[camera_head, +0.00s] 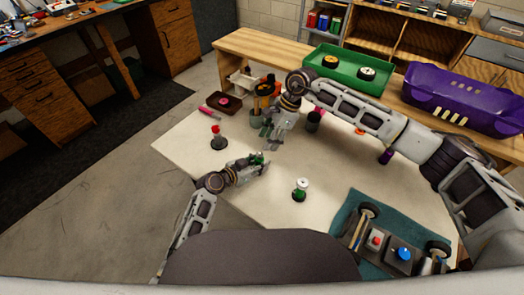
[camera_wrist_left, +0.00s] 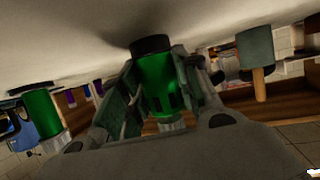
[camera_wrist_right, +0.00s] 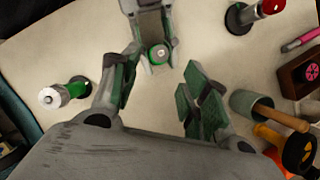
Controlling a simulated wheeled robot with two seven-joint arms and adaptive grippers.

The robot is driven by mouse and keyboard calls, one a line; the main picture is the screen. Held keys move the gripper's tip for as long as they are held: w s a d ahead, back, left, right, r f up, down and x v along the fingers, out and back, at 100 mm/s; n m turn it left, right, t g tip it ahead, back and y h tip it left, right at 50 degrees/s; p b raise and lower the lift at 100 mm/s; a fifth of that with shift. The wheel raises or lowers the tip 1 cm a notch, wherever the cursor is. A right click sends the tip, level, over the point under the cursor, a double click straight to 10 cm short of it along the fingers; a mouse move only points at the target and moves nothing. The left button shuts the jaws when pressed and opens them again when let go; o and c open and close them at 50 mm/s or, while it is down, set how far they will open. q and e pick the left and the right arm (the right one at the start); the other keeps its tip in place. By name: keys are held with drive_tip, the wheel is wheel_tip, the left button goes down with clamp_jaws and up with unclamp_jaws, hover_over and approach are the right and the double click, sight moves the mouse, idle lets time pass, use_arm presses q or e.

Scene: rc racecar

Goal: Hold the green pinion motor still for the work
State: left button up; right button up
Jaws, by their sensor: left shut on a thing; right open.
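The green pinion motor (camera_head: 258,157) stands on the pale table with my left gripper (camera_head: 262,162) shut on it. In the left wrist view its green body (camera_wrist_left: 156,82) sits between the fingers, with a black base against the tabletop. In the right wrist view its round end (camera_wrist_right: 158,54) shows between the left fingers. My right gripper (camera_head: 272,137) is open and empty above and beyond the motor; its fingers (camera_wrist_right: 158,95) are spread in the right wrist view.
A second green piece with a white top (camera_head: 300,190) stands to the right. A red-topped piece (camera_head: 217,138) stands at left. A car chassis (camera_head: 385,245) lies on a teal mat at front right. A mallet (camera_wrist_right: 255,106) and tools crowd the far side, near a green tray (camera_head: 320,66).

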sight(260, 154)
drive_tip(key=shift+x, duration=3.4)
drive_tip(key=shift+c, duration=0.5)
clamp_jaws()
